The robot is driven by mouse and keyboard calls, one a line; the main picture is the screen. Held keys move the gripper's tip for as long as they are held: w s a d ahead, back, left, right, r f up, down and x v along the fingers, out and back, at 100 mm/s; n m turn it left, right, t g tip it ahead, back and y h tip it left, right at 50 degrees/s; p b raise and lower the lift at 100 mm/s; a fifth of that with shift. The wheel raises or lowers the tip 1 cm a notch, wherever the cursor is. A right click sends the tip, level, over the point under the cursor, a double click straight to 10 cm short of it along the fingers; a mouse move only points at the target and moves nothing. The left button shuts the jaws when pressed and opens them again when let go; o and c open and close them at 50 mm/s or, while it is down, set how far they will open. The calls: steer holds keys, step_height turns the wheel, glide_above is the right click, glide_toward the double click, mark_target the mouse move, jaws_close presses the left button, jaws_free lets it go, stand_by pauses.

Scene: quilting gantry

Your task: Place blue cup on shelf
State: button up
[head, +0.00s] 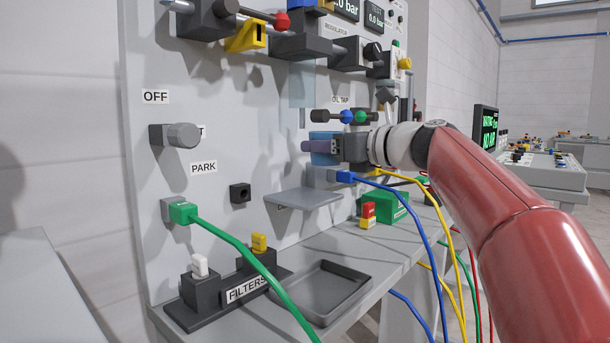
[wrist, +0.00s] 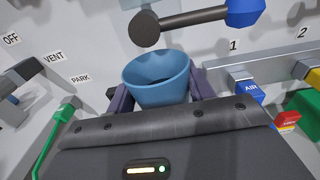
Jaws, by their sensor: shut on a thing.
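The blue cup (head: 318,157) is held upright between the fingers of my gripper (head: 325,147), in front of the grey panel. The wrist view shows its round open top (wrist: 157,68) with a purple-grey finger on each side. The small grey shelf (head: 303,199) sticks out from the panel below the cup and a little to its left in the head view. Its top looks bare. A gap shows between the cup and the shelf. I cannot make out the shelf in the wrist view.
A lever with a blue knob (head: 347,116) is just above the cup. A blue plug and cable (head: 345,177) hang close below my gripper. A grey tray (head: 323,292), the filters block (head: 228,285) and a green box (head: 384,207) stand on the ledge below.

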mark_target(305, 195)
steer(key=w+a+f, duration=0.1)
steer(key=a, duration=0.1)
steer(key=w+a+f, duration=0.1)
steer(key=w+a, duration=0.1)
steer(key=shift+f+b, duration=0.1)
steer(key=shift+b, duration=0.3)
steer(key=shift+w+f+b, duration=0.1)
steer(key=shift+f+b, duration=0.6)
steer(key=shift+f, duration=1.5)
steer(key=shift+f, duration=0.2)
steer(key=o, duration=1)
steer(key=shift+f+b, duration=0.15)
steer(key=shift+b, duration=0.35)
steer(key=v, duration=0.7)
steer(key=shift+d, duration=0.4)
